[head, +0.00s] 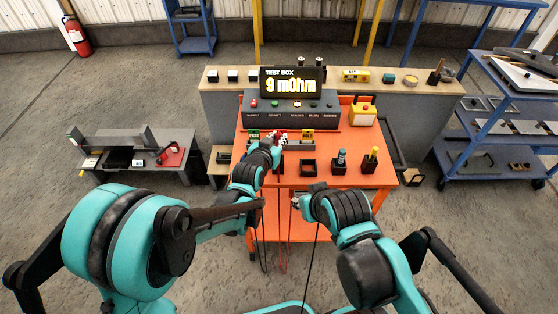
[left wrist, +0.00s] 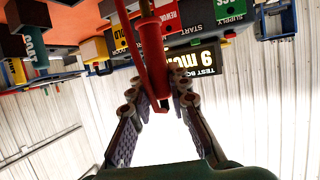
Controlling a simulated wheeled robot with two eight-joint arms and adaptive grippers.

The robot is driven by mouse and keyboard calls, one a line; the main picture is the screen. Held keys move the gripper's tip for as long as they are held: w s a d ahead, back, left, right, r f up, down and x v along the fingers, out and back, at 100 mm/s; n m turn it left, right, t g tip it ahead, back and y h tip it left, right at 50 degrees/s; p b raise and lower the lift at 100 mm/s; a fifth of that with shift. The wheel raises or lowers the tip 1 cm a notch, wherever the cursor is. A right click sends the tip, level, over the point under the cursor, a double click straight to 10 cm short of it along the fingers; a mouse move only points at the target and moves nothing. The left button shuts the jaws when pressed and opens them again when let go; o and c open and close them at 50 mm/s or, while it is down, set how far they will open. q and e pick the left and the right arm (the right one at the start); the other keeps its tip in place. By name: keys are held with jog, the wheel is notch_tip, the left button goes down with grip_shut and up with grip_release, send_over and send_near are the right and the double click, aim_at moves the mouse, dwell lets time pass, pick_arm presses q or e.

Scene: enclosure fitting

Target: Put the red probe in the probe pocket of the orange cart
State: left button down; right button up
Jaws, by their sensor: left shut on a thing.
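The orange cart (head: 384,179) stands ahead of me in the head view. My left gripper (head: 280,138) is over the left part of its top, in front of the test box (head: 292,113). In the left wrist view, the red probe (left wrist: 152,45) is upright in the picture between the two fingers of this gripper (left wrist: 155,88), which are shut on it. In the head view the gripper mostly hides the probe. Dark square holders stand along the front of the cart top; I cannot tell which is the probe pocket. My right gripper (head: 297,202) is low at the cart's front edge, its fingers unclear.
An open dark holder (head: 308,168) stands beside holders with a blue-topped tool (head: 341,157) and a yellow-topped tool (head: 373,154). The test box display reads 9 mOhm. A yellow case (head: 362,111) sits at the back right. Cables hang in front of the cart.

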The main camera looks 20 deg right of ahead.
pick_arm(q)
notch_tip(320, 180, down, 7)
jog(key=shift+f+b, duration=0.2)
jog(key=shift+b, duration=1.05)
jog(key=shift+f, duration=0.35)
jog(key=shift+f, duration=0.1)
jog(key=c, duration=1.4)
grip_release()
jog(key=shift+c, duration=0.2)
